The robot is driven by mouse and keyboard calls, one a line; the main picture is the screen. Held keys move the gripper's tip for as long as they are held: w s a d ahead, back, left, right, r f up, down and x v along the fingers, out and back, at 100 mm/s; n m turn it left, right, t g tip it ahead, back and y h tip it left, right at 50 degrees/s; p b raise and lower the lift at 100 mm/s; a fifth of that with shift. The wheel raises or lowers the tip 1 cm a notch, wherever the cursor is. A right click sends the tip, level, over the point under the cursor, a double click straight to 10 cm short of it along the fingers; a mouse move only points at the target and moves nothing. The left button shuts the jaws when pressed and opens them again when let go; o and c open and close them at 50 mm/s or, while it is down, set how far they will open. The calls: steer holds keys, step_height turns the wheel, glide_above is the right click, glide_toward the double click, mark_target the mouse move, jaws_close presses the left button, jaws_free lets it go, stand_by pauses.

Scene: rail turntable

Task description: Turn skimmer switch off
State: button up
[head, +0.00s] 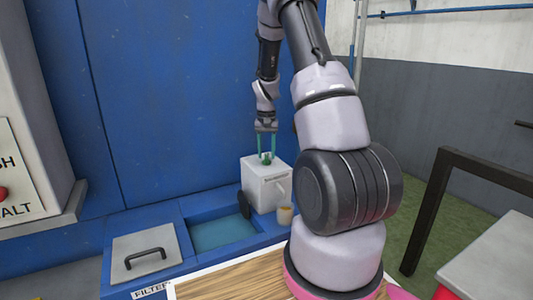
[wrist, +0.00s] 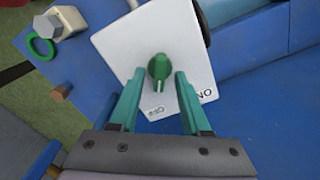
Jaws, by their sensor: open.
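The skimmer switch is a green knob (wrist: 159,68) on the top face of a white box (wrist: 115,45). In the wrist view the knob lies just beyond and between my fingertips, with "ON" lettering at the right of the face and smaller lettering near the left finger. My gripper (wrist: 154,77) is open, with its two teal fingers on either side of the knob; I cannot tell whether they touch it. In the head view my gripper (head: 267,146) points down over the white box (head: 262,186), and the green knob (head: 266,158) shows at the fingertips.
A blue basin of water (head: 222,232) lies left of the box, with a grey handled lid (head: 147,252) marked FILTER beside it. A blue wall (head: 160,90) rises behind.

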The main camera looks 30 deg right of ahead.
mark_target(266, 156)
step_height(266, 156, up, 10)
steer(key=shift+r, duration=0.25)
stand_by(0.5)
steer(key=s+a+r+t+y, duration=0.1)
steer(key=s+a+r+t, duration=0.1)
steer(key=s+a+r, duration=0.35)
steer(key=s+a+r+t, duration=0.25)
steer(key=s+r, duration=0.35)
steer(key=r, duration=0.4)
steer(key=s+a+r+t, duration=0.1)
steer(key=s+a+r, duration=0.1)
steer(key=s, duration=0.6)
steer(key=s+a+r+n+t+y, duration=0.1)
steer(key=s+a+r, duration=0.1)
steer(key=s+a, duration=0.3)
steer(key=s, duration=0.2)
steer(key=shift+s+a+r+n+t, duration=0.2)
steer(key=shift+s+n+t, duration=0.1)
steer(key=shift+s+t, duration=0.1)
